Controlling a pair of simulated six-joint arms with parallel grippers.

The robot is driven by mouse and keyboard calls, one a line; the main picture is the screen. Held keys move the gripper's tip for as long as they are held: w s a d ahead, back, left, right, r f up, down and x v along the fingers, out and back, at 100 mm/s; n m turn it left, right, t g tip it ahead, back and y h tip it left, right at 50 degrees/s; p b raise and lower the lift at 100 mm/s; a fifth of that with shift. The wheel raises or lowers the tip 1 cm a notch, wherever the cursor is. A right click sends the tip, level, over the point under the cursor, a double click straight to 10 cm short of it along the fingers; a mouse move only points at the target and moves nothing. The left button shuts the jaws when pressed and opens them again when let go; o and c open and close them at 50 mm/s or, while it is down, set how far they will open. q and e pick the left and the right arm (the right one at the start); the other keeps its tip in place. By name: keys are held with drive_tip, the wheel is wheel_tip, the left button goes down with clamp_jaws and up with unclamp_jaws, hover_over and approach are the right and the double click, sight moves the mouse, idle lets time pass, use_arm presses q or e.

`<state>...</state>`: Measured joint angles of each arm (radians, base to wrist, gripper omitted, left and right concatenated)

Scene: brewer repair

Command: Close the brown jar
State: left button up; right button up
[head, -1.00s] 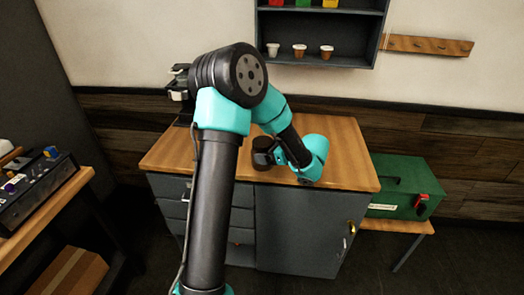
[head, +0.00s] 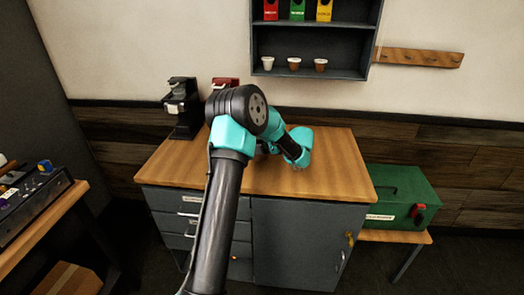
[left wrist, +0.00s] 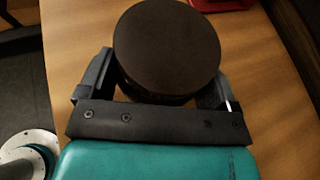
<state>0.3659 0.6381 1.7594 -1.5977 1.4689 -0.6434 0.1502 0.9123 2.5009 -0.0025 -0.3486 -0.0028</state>
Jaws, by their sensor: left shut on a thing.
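The brown jar (left wrist: 167,50) shows in the left wrist view as a wide, round, dark brown top with a little of its side below. It sits between the two fingers of my left gripper (left wrist: 155,92), which is shut on it. Whether the top is a seated lid cannot be told, since the rim and lower body are hidden. In the head view my left gripper (head: 264,148) is mostly hidden behind my arm, over the back middle of the wooden cabinet top (head: 310,178). The jar is hidden there. My right gripper is not in view.
A black machine (head: 183,110) and a red item (head: 224,84) stand at the back left of the cabinet top. A wall shelf (head: 315,40) holds small cups and coloured packets. A green case (head: 398,195) stands on a low bench at right. The cabinet top's front and right are clear.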

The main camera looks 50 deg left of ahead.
use_arm(q)
drive_tip(key=shift+w+a, duration=0.1)
drive_tip(key=shift+w+a+f, duration=0.15)
drive_tip(key=shift+w+a, duration=0.15)
drive_tip(key=shift+a, duration=0.05)
drive_tip(key=shift+f, duration=1.6)
drive_tip(key=shift+f, duration=0.1)
drive_tip(key=o, duration=1.5)
drive_tip(key=shift+o, duration=0.2)
drive_tip(key=shift+d, duration=0.15)
drive_tip(key=v, duration=1.2)
